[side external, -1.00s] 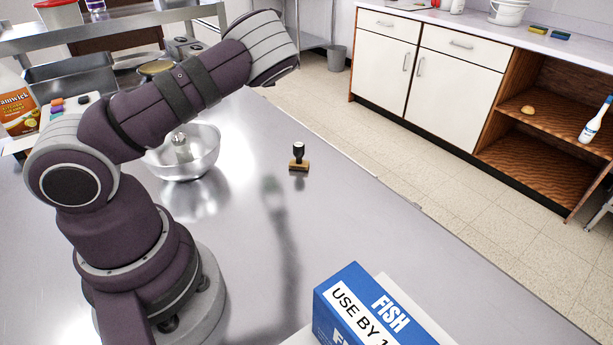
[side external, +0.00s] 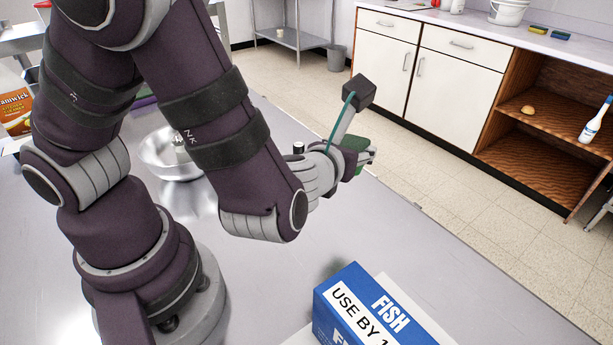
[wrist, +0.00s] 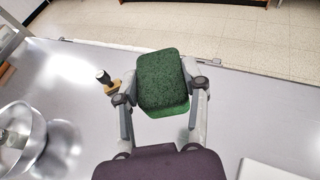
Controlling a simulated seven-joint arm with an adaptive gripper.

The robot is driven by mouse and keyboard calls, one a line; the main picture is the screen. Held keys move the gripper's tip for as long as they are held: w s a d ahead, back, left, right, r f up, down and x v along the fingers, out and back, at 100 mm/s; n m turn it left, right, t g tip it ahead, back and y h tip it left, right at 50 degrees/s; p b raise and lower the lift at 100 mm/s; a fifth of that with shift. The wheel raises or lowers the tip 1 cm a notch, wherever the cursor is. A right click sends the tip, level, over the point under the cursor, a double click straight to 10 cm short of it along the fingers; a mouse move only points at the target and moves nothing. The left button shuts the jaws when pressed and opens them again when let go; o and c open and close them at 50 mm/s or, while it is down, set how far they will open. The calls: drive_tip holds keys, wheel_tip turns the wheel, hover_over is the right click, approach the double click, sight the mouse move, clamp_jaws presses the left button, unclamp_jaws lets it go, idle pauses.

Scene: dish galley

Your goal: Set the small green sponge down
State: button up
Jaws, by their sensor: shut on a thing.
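The small green sponge (wrist: 162,84) is held between the two fingers of my gripper (wrist: 160,92) in the wrist view. One finger is on each side of it, and its broad face is toward the camera. In the side external view, my gripper (side external: 364,157) is over the right edge area of the steel table, with part of the green sponge (side external: 354,143) showing behind the fingers. The sponge appears raised above the tabletop (wrist: 232,106), though the exact height is hard to tell.
A stamp with a black handle and wooden base (wrist: 104,79) stands left of the gripper. A metal bowl (wrist: 30,144) is farther left. A blue fish box (side external: 350,312) stands near the front.

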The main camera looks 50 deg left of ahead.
sight(346, 239)
drive_tip(key=shift+s+d+r+m+t+h, duration=0.15)
drive_tip(key=shift+s+d+r+m+h, duration=0.1)
drive_tip(key=shift+d, duration=0.2)
drive_tip(key=shift+s+d+r+m+t+h, duration=0.15)
drive_tip(key=shift+d+m+h, duration=0.1)
drive_tip(key=shift+d, duration=0.2)
drive_tip(key=shift+s+d+h, duration=0.15)
drive_tip(key=shift+d+h, duration=0.15)
drive_tip(key=shift+d, duration=0.05)
wheel_tip(346, 239, down, 14)
drive_tip(key=shift+a+f, duration=0.1)
drive_tip(key=shift+f, duration=0.15)
drive_tip(key=shift+f, duration=0.1)
drive_tip(key=o, duration=0.6)
drive_tip(key=shift+o, duration=0.2)
